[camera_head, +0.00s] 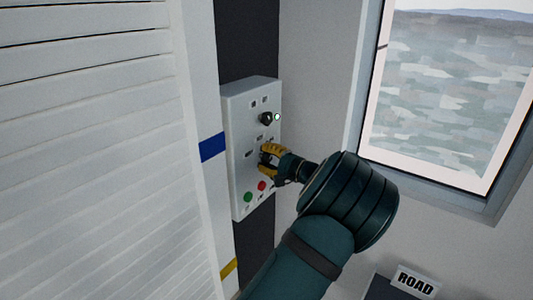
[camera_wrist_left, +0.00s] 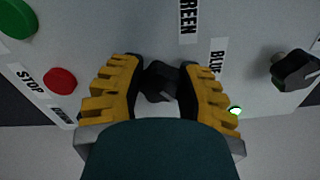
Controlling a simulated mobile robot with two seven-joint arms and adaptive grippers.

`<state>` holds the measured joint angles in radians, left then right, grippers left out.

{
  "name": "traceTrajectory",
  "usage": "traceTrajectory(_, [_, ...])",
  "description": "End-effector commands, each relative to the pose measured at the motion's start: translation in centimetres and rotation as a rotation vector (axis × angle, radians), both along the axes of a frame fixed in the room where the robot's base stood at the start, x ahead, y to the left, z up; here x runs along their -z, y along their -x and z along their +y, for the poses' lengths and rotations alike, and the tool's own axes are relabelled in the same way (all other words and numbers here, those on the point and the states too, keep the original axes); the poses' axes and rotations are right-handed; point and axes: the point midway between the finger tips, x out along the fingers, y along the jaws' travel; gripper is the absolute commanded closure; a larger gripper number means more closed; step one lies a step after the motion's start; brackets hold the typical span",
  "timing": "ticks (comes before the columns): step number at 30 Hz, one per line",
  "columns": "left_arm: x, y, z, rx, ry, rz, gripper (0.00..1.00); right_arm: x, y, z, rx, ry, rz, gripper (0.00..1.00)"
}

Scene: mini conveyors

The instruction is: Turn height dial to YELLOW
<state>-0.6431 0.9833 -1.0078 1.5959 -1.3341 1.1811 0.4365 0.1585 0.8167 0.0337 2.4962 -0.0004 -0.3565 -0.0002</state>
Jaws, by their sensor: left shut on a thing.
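A white control box (camera_head: 240,112) is mounted on a dark strip of the wall. My left gripper (camera_head: 270,156) is at the lower of its two dials, which the fingers hide in the head view. In the left wrist view, the yellow fingers of my left gripper (camera_wrist_left: 160,88) are shut on the sides of this black dial (camera_wrist_left: 160,72). Labels reading partly "GREEN" (camera_wrist_left: 187,18) and "BLUE" (camera_wrist_left: 217,62) are beside it. The colour its pointer faces cannot be told. My right gripper is out of view.
The upper black dial (camera_head: 265,119) has a lit green lamp (camera_head: 277,117) beside it. Green (camera_head: 248,197) and red (camera_head: 262,186) buttons sit below my gripper. A white slatted panel (camera_head: 90,150) is on the left, a window (camera_head: 440,100) on the right.

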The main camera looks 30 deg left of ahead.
Motion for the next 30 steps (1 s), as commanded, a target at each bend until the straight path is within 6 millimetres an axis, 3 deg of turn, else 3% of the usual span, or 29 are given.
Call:
traceTrajectory(9, [-0.09, 0.02, 0.10, -0.001, -0.013, 0.128, 1.00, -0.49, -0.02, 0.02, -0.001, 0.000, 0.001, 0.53])
traceTrajectory(26, [-0.08, 0.01, 0.10, -0.001, -0.015, 0.157, 1.00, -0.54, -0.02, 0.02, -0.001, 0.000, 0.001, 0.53])
traceTrajectory(27, [-0.08, 0.02, 0.11, -0.001, -0.015, 0.156, 0.51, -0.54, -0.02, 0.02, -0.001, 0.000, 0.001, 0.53])
traceTrajectory(29, [-0.07, 0.01, 0.10, -0.001, -0.015, 0.156, 0.31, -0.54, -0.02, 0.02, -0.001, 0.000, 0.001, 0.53])
traceTrajectory(30, [-0.07, 0.01, 0.09, -0.002, -0.014, 0.156, 0.31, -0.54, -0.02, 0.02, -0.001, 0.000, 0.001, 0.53])
